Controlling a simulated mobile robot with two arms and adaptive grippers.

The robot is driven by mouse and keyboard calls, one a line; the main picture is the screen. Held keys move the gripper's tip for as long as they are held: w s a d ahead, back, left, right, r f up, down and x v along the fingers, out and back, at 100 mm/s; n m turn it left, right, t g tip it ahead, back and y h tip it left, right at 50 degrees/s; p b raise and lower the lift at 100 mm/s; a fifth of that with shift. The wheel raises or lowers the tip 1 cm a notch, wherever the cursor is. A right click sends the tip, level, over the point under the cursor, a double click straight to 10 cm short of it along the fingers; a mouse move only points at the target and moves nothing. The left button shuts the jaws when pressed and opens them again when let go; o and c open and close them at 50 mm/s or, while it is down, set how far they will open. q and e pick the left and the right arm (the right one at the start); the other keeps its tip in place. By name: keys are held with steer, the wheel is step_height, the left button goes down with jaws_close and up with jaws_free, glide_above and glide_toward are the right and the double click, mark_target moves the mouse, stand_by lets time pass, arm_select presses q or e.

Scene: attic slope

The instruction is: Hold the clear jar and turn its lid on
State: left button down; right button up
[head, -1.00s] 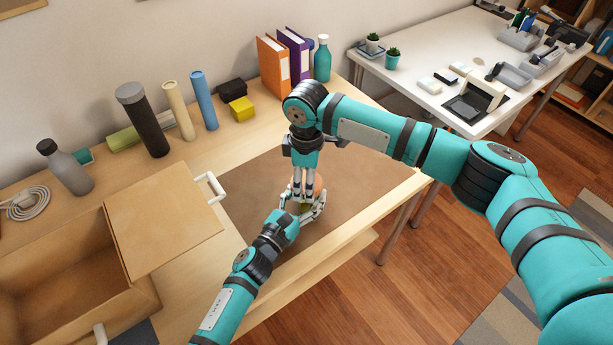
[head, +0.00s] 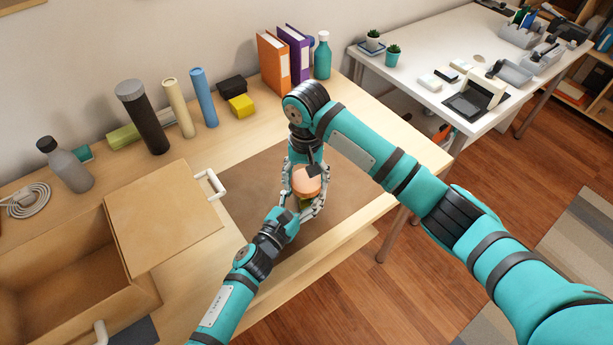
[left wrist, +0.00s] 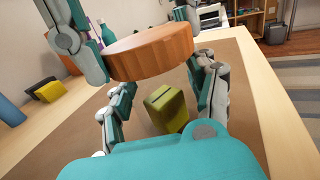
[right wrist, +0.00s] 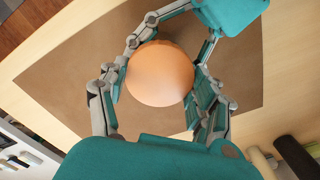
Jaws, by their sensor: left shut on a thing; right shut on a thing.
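The wooden lid (head: 307,182) is a thick orange-brown disc, seen from above in the right wrist view (right wrist: 160,75) and edge-on in the left wrist view (left wrist: 150,52). My right gripper (head: 305,178) is shut on the lid from above, a finger on either side. My left gripper (left wrist: 160,105) is shut low around the clear jar, just below the lid. The jar's walls hardly show. An olive-green block (left wrist: 166,108) appears between my left fingers, seemingly inside the jar. I cannot tell whether the lid touches the jar's rim or how it is seated.
A brown mat (head: 350,195) lies beneath on the wooden table. An open box (head: 50,260) with a raised flap stands at left. Bottles, tubes, a yellow block (head: 241,108) and binders (head: 273,62) line the back. The mat's right part is clear.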

steer(key=m, duration=0.6)
steer(key=shift+s+a, duration=0.1)
steer(key=shift+a, duration=0.1)
steer(key=m, duration=0.8)
steer(key=shift+m, duration=0.4)
steer(key=m, duration=0.5)
steer(key=shift+d, duration=0.1)
steer(key=o, duration=0.8)
